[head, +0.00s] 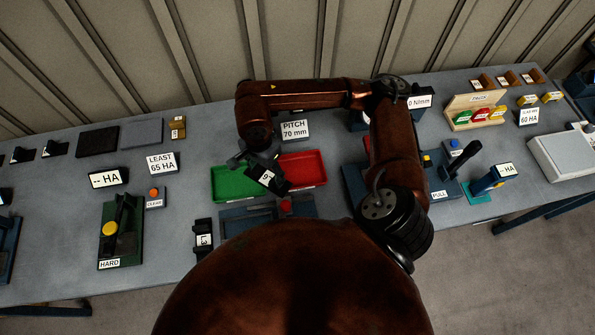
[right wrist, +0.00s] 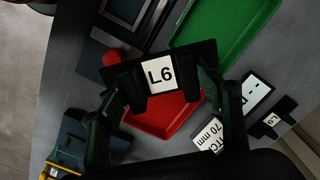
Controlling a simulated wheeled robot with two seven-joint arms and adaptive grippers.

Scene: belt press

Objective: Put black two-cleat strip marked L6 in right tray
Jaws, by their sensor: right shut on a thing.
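My right gripper (head: 264,164) is shut on a black strip (head: 270,180) and holds it above the work table. In the right wrist view, my right gripper (right wrist: 163,92) grips this strip (right wrist: 160,74), and its white label reads L6. The red tray (head: 305,169) is the right one of two trays; it also shows behind the strip in the right wrist view (right wrist: 165,122). The green tray (head: 233,183) is to its left. The strip appears over the area where the two trays meet; its exact height is unclear. My left gripper is not in view.
A black strip marked L3 (head: 203,238) lies left of a dark blue fixture with a red knob (head: 285,206). The PITCH 70 mm sign (head: 294,130) stands behind the trays. The green HARD tester (head: 121,232) is at left. My right arm hides table to the right.

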